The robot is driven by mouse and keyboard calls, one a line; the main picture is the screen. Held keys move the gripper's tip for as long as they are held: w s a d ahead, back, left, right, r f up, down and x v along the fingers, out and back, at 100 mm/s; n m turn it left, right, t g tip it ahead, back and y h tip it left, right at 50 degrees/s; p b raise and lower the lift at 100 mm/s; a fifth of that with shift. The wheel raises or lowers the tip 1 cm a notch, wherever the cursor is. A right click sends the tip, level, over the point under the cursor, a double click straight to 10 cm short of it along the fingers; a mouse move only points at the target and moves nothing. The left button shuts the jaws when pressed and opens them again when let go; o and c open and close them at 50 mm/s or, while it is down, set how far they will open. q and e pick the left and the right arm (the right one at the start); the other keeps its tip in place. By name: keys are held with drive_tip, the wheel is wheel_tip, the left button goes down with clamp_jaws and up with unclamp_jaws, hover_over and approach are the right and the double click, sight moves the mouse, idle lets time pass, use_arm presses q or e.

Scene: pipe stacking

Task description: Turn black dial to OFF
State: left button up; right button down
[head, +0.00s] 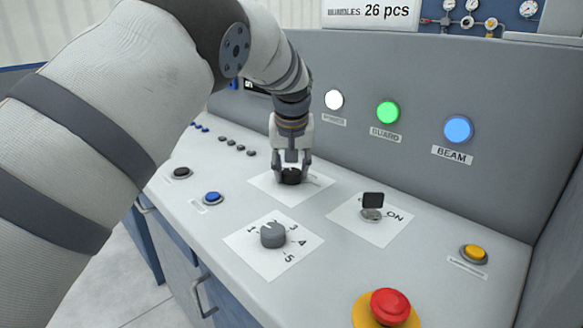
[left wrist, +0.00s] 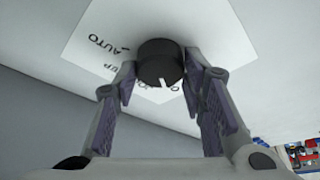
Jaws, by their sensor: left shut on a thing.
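The black dial (head: 291,177) stands on a white label plate (head: 262,184) near the back of the console. In the left wrist view the dial (left wrist: 160,62) shows a white pointer mark on its rim. The plate (left wrist: 95,40) there carries the word AUTO and other lettering partly hidden by a finger. My left gripper (head: 291,172) points down with its fingers on both sides of the dial, shut on it. In the left wrist view the fingers (left wrist: 158,85) flank the dial. An OFF marking cannot be made out. My right gripper is not in view.
A grey numbered knob (head: 273,235) stands in front of the dial. A black key switch (head: 372,204) marked ON is to its right. A red mushroom button (head: 390,306) and a yellow button (head: 473,253) are farther right. The upright panel (head: 300,70) rises behind.

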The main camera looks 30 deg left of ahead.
use_arm(q)
drive_tip(key=o, duration=1.2)
drive_tip(key=shift+c, duration=0.2)
drive_tip(key=v, duration=1.2)
